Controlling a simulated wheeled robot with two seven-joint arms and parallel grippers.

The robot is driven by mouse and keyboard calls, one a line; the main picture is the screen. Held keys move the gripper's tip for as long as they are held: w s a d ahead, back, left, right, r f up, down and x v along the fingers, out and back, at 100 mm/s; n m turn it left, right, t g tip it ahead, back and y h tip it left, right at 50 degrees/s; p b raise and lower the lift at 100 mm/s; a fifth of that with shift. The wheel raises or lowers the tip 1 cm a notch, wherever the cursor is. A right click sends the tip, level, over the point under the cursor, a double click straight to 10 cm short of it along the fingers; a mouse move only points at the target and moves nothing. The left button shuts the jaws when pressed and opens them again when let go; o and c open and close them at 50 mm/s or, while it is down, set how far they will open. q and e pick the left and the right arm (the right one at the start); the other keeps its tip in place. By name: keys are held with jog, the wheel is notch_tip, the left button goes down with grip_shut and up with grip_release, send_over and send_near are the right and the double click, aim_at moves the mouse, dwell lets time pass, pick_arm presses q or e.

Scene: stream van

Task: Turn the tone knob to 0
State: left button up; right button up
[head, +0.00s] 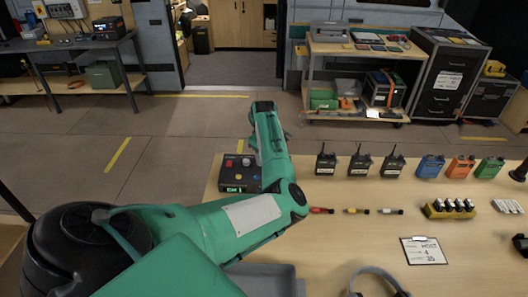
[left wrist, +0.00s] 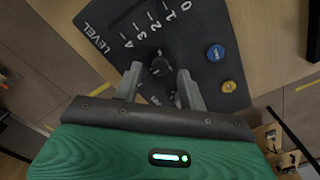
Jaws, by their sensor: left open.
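A dark control box (head: 239,174) stands at the table's left end, with red and white buttons on top and a green "CH 1" display. In the left wrist view its dark panel (left wrist: 190,25) carries a scale marked LEVEL with numbers down to 0; no tone label is readable. A small black knob (left wrist: 160,66) sits below the numbers. My left gripper (left wrist: 159,82) is open, with one finger on each side of the knob. I cannot tell whether they touch it, or which number it points to. My left gripper's fingers are hidden in the head view. My right gripper is not seen.
A blue button (left wrist: 215,53) and a yellow button (left wrist: 229,86) sit right of the knob. Headphones (head: 377,279) lie at the front.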

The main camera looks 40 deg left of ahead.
pick_arm(q)
notch_tip(320, 180, up, 12)
jog(key=b, duration=0.2)
jog(key=shift+r, duration=0.25)
dwell(0.4)
